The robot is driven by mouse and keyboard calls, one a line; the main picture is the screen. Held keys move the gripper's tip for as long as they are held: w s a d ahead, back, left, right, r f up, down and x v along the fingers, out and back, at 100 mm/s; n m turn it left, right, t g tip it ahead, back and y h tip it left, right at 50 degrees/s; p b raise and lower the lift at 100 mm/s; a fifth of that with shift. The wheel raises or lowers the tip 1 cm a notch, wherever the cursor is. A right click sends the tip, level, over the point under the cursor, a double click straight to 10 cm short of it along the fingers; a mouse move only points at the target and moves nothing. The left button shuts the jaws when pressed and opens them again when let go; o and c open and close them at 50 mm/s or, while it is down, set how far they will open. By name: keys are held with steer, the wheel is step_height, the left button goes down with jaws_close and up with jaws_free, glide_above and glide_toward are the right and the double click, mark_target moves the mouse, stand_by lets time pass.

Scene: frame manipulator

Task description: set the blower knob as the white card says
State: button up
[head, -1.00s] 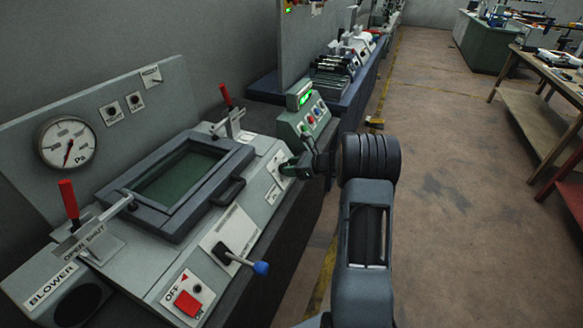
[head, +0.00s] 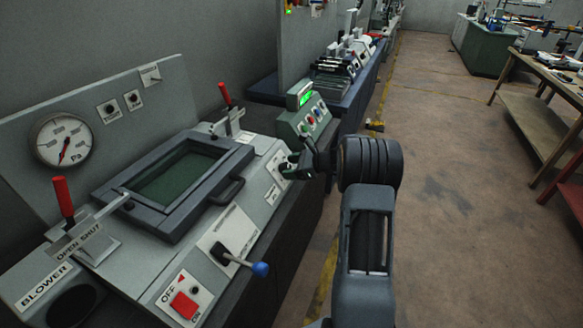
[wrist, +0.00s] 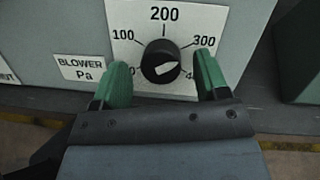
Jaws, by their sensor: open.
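The blower knob (wrist: 160,62) is black with a white mark, on a white dial plate (wrist: 182,20) marked from 0 to 400. The white mark lies on the knob's lower right, towards the 400 side; the exact reading is unclear. My gripper (wrist: 155,80) is open, with one green finger on each side of the knob's lower part in the wrist view, holding nothing. Contact cannot be told. In the head view my gripper (head: 292,166) is at the bench's right front face and partly covers the dial. I cannot make out a white card with a readable setting.
A "BLOWER Pa" label (wrist: 83,67) is left of the dial. A round Pa gauge (head: 63,140) is on the back panel. A blue-tipped lever (head: 260,269), a red OFF switch (head: 184,305) and a framed hatch (head: 165,185) are nearby.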

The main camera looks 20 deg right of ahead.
steer(key=v, duration=1.4)
steer(key=shift+b, duration=0.45)
steer(key=shift+w, duration=0.1)
steer(key=s+a+f+n+g+h, duration=0.4)
steer(key=s+a+f+n+g, duration=0.25)
steer(key=s+n, duration=0.3)
steer(key=s+a+r+n+h+p, duration=0.1)
steer(key=s+a+r+n+h, duration=0.2)
steer(key=s+a+n, duration=0.3)
steer(key=s+a+r+n+t+h+p, duration=0.1)
steer(key=s+a+r+n+h, duration=0.2)
steer(key=a+n, duration=0.6)
step_height(320, 180, up, 4)
steer(key=s+a, duration=0.1)
steer(key=s, duration=0.1)
steer(key=shift+s+f, duration=0.2)
steer(key=shift+s, duration=0.2)
